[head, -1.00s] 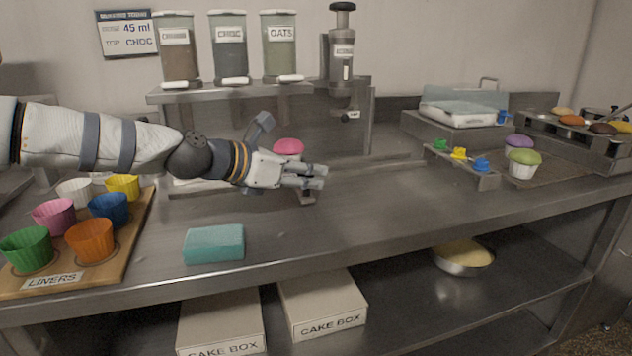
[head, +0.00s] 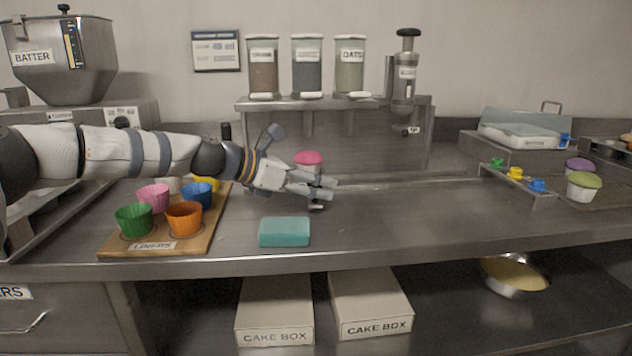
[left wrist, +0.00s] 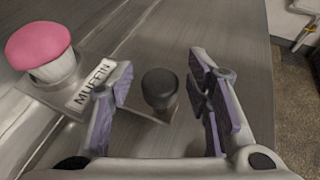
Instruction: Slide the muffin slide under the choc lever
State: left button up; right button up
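The muffin slide (left wrist: 120,97) is a flat metal plate with a MUFFIN label (left wrist: 92,82) and a black knob (left wrist: 160,88) at its near end. A pink-topped muffin (left wrist: 45,52) in a white liner stands on it; it also shows in the head view (head: 308,158). My left gripper (left wrist: 158,75) is open, with the knob between its fingers and a gap on both sides. In the head view the left gripper (head: 330,189) partly hides the slide. The choc dispenser (head: 307,66) is the middle one on the shelf, with a white lever (head: 308,95) at its base. My right gripper is not in view.
A teal sponge (head: 284,231) lies in front of the gripper. A liners board (head: 212,232) with coloured cups is at left. The cinnamon (head: 262,65) and oats (head: 350,66) dispensers flank choc. Counter space (head: 420,205) to the right is clear.

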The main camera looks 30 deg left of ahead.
pick_arm(q)
jog(key=v, duration=0.6)
jog(key=shift+s+a+r, duration=0.1)
jog(key=shift+r, duration=0.05)
jog(key=shift+s+a+r, duration=0.15)
jog(key=shift+s+a, duration=0.15)
jog(key=shift+s, duration=0.2)
